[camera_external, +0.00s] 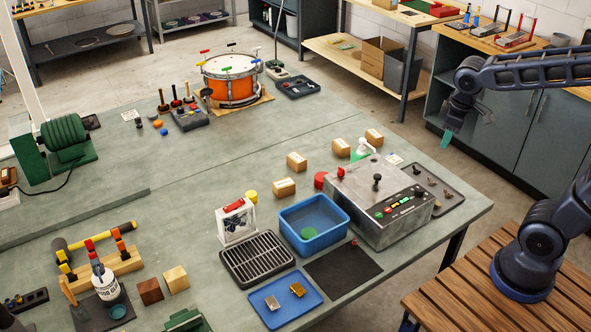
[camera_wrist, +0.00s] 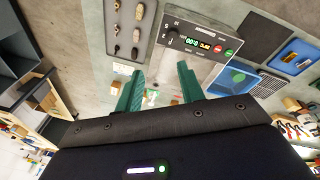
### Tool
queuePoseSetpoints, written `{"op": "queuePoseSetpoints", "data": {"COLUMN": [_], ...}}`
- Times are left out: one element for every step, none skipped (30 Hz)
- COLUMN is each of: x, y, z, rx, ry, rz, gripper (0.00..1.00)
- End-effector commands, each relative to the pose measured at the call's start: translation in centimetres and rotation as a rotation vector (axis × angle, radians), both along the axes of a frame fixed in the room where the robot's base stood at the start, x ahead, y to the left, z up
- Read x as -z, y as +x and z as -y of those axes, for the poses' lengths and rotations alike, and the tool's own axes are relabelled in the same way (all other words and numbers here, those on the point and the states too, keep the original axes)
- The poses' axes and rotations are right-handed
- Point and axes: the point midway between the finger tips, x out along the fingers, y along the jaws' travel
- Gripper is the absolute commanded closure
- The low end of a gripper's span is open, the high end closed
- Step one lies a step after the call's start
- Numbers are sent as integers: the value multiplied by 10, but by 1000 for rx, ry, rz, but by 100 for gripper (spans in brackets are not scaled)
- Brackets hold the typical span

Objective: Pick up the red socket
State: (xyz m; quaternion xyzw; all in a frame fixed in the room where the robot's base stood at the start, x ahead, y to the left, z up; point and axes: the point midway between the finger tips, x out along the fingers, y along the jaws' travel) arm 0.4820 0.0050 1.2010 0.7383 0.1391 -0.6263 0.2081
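My gripper (camera_external: 447,139) hangs in the air at the right, beyond the bench edge, with green fingers. In the wrist view its two fingers (camera_wrist: 160,74) stand apart with nothing between them. A small red piece (camera_external: 354,243) is at the upper edge of a dark mat (camera_external: 343,271), near the blue bin; it may be the red socket, but it is too small to tell. A red round piece (camera_external: 320,180) stands behind the control box at its left. My gripper is well apart from both.
The grey control box (camera_external: 384,222) has a lever and buttons. A dark tray (camera_external: 459,203) of small metal parts lies beside it. A blue bin (camera_external: 293,232), a blue tray (camera_external: 277,322) and a wire rack (camera_external: 235,278) are left of the box.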

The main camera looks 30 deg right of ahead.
Motion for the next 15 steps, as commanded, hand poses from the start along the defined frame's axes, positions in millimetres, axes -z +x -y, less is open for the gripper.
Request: {"op": "queuePoseSetpoints", "data": {"x": [6,9,13,16,19,24,27,31,36,41,45,51,55,60,66], "y": [9,13,18,23,26,31,35,38,43,46,49,52,55,57,60], "z": [-12,-18,-26,-32,-39,-48,-54,-61,-71,-78,-85,-95,-102,-109,-119], "rx": [-44,-68,-100,-123,-150,-181,-206,-230,-264,-288,-311,-345,-370,-394,-426], "ry": [-16,-26,-39,-49,-58,-70,-81,-91,-104,-112,-122,-135,-145,-154,-167], "rz": [-22,-32,-46,-57,-66,-80,-91,-100,-114,-125,-134,-147,-158,-168,-181], "gripper": [61,61,61,61,61,61,61,61,61,61,61,61,61,61,61]}}
